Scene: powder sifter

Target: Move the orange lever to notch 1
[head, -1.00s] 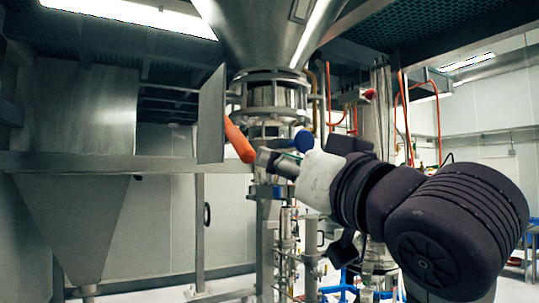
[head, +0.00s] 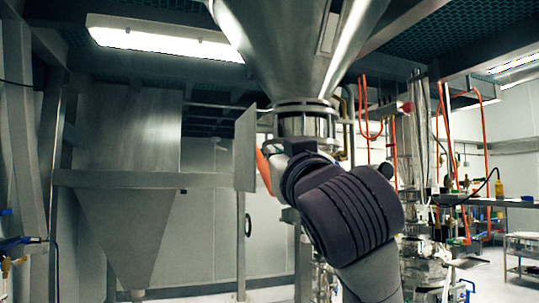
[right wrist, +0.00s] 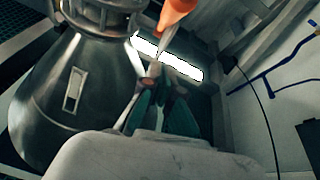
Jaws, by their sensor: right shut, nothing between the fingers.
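The orange lever (head: 263,170) shows in the head view beside a grey metal plate, partly hidden by my right arm. In the right wrist view the orange lever (right wrist: 178,12) is at the top edge, cut off by the frame. My right gripper (right wrist: 157,72) is shut and empty there, its fingertips close below the lever's narrow end; I cannot tell whether they touch. In the head view my right wrist and forearm hide the gripper's fingers. Notch marks are not visible in any view. My left gripper is not in view.
A large steel hopper (head: 294,45) hangs above the lever, with a clamped neck (head: 308,122) below it. The upright grey plate (head: 246,150) stands just left of the lever. A horizontal beam (head: 145,180) and a second hopper (head: 130,225) are at left.

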